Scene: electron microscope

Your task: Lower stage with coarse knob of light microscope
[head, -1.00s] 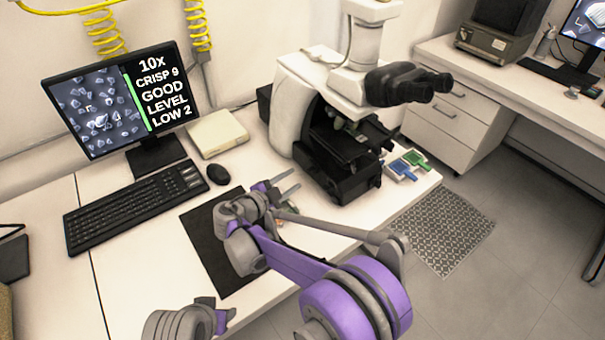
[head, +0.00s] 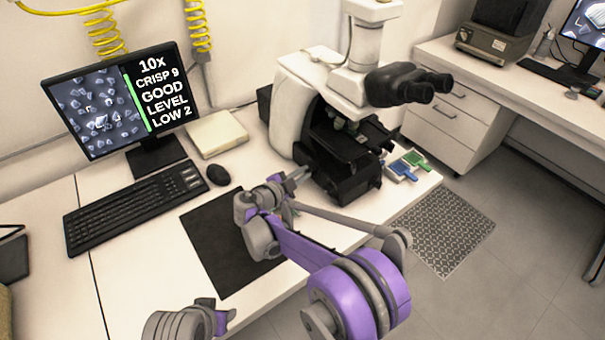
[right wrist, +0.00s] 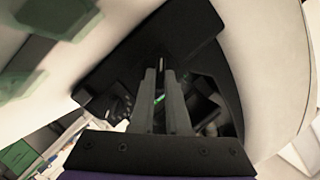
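The white light microscope (head: 295,95) stands on the bench, with black eyepieces (head: 410,84) at its upper right and a black stage and lower body (head: 345,165). My right gripper (head: 300,176) is at the lower front left of this black part. In the right wrist view, its two fingers (right wrist: 159,78) point at the black microscope body (right wrist: 195,40). They are close together with a narrow gap, and I see nothing held between them. I cannot make out the coarse knob or whether the fingertips touch anything. My left gripper is not seen.
The monitor (head: 120,100) reads 10x, CRISP 9, GOOD, LEVEL LOW 2. A keyboard (head: 135,207), mouse (head: 218,175), beige box (head: 215,133) and dark mat (head: 225,265) are to the left. Blue and green items (head: 408,165) lie right of the microscope, near the bench edge.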

